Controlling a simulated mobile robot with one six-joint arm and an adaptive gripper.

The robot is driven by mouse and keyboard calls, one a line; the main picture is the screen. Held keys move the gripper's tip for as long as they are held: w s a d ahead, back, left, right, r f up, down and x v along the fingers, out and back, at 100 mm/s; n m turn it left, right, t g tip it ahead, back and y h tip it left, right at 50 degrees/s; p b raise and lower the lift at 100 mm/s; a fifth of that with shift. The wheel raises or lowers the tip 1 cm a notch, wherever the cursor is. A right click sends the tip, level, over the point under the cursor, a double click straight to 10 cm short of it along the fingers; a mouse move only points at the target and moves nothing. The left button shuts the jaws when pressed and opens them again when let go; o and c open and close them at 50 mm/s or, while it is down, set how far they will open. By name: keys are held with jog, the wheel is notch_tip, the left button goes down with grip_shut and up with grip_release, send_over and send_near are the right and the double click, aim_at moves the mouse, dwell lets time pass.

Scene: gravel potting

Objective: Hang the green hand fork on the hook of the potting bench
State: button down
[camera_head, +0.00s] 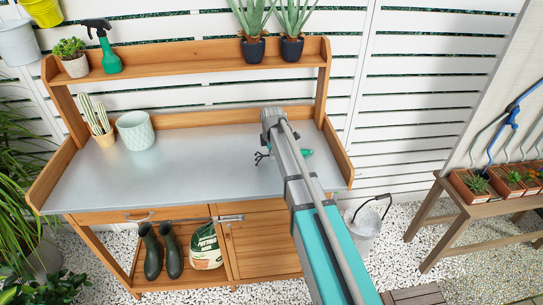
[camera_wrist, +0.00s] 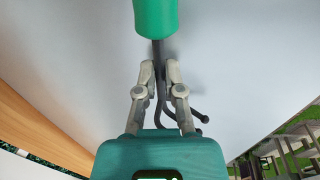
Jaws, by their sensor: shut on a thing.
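The green hand fork has dark tines (camera_head: 262,157) showing left of my arm and a green handle (camera_head: 306,152) to its right, over the right part of the bench's grey top. In the wrist view my gripper (camera_wrist: 159,70) is shut on the fork's dark metal neck. There the green handle (camera_wrist: 155,15) points away at the top and the curved tines (camera_wrist: 196,114) lie back between and beside the fingers. In the head view my arm hides the fingers. The potting bench (camera_head: 200,183) has a wooden frame; I cannot make out its hook.
A pale green pot (camera_head: 135,130) and a cactus (camera_head: 102,118) stand at the bench top's left. The upper shelf holds a spray bottle (camera_head: 108,50) and potted plants. A metal bucket (camera_head: 363,228) stands on the gravel at right. The middle of the bench top is clear.

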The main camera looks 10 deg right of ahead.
jog(key=shift+f, duration=0.15)
jog(key=c, duration=0.8)
grip_release()
jog(key=shift+o, duration=0.2)
notch_tip(320, 180, up, 14)
jog(key=s+p, duration=0.2)
jog(key=p, duration=1.1)
jog(key=shift+f, duration=0.2)
